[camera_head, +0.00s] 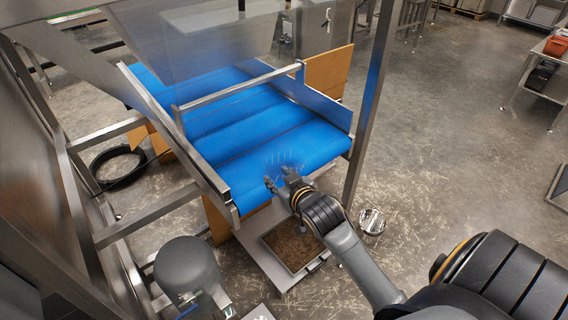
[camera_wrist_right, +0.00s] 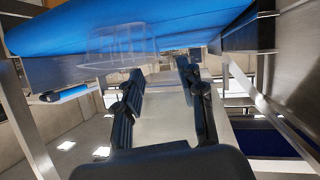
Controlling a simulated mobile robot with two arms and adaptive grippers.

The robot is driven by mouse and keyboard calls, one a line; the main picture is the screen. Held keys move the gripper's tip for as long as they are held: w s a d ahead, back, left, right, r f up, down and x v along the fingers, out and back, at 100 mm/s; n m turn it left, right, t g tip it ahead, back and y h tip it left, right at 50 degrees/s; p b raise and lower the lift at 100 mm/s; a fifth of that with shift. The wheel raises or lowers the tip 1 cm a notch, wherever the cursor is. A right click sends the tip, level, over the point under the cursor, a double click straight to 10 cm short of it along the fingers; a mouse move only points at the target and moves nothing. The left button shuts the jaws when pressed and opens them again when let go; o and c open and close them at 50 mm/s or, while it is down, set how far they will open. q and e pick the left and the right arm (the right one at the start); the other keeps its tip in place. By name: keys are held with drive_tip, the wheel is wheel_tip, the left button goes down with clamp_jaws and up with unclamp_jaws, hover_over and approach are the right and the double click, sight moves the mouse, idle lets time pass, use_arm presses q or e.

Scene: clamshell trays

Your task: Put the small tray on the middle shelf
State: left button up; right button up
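A clear small tray (camera_head: 284,160) sits near the front end of the blue conveyor belt, faint against the blue. In the right wrist view the clear tray (camera_wrist_right: 122,42) shows beyond the fingers, left of centre. My right gripper (camera_head: 281,184) is at the belt's front edge, just in front of the tray. In the right wrist view its fingers (camera_wrist_right: 160,74) are spread apart with nothing between them. Whether a finger touches the tray cannot be told. My left gripper is not in view. I cannot make out a middle shelf.
The blue belt (camera_head: 235,120) has metal side rails and a crossbar (camera_head: 240,88) above it. A steel post (camera_head: 372,95) stands to its right. A shallow bin (camera_head: 292,246) lies below the belt end. Open floor spreads to the right.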

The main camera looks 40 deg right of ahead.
sight(270, 171)
drive_tip(key=shift+p+x, duration=0.7)
drive_tip(key=shift+x, duration=2.75)
drive_tip(key=shift+a+f, duration=0.1)
clamp_jaws()
